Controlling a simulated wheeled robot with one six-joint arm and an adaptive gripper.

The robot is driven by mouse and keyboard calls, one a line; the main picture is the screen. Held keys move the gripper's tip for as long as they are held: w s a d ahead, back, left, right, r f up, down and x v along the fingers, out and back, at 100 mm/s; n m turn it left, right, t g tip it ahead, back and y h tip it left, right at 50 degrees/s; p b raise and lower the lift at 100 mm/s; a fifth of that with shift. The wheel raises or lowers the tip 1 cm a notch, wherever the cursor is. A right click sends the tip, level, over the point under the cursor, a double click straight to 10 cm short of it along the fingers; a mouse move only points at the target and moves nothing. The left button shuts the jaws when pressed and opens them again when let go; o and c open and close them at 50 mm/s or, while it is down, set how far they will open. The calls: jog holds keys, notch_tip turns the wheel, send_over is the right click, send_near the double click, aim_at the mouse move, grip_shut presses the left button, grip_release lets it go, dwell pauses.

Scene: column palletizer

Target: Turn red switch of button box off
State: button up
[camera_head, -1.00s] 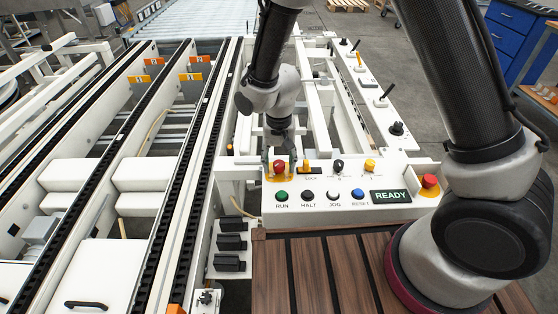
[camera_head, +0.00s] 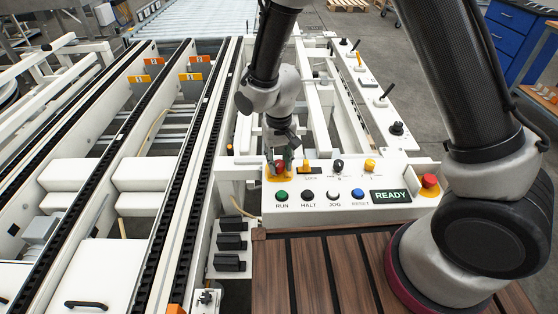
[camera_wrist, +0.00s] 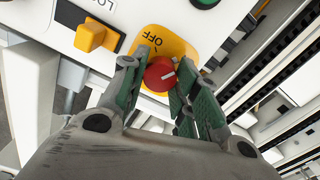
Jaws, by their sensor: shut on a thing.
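The red switch (camera_wrist: 159,74) is a round knob with a white pointer line, on a yellow plate (camera_wrist: 178,42) marked OFF in the wrist view. The pointer line does not aim at the OFF mark; it lies to one side. My gripper (camera_wrist: 156,84) has its green-padded fingers on either side of the knob and is shut on it. In the head view the red switch (camera_head: 279,164) sits at the left end of the white button box (camera_head: 330,207), partly hidden by my gripper (camera_head: 281,158).
Beside the red switch is a yellow-orange LOCK switch (camera_wrist: 96,36). The box also carries a green RUN button (camera_head: 282,196), black, white and blue buttons, a READY display (camera_head: 390,196) and a red emergency button (camera_head: 429,181). Conveyor rails lie to the left.

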aim_at(279, 163)
jog(key=n, duration=1.1)
jog(key=shift+n, duration=1.9)
jog(key=shift+w, duration=0.1)
jog(key=o, duration=1)
jog(key=shift+o, duration=0.2)
notch_tip(279, 163, up, 12)
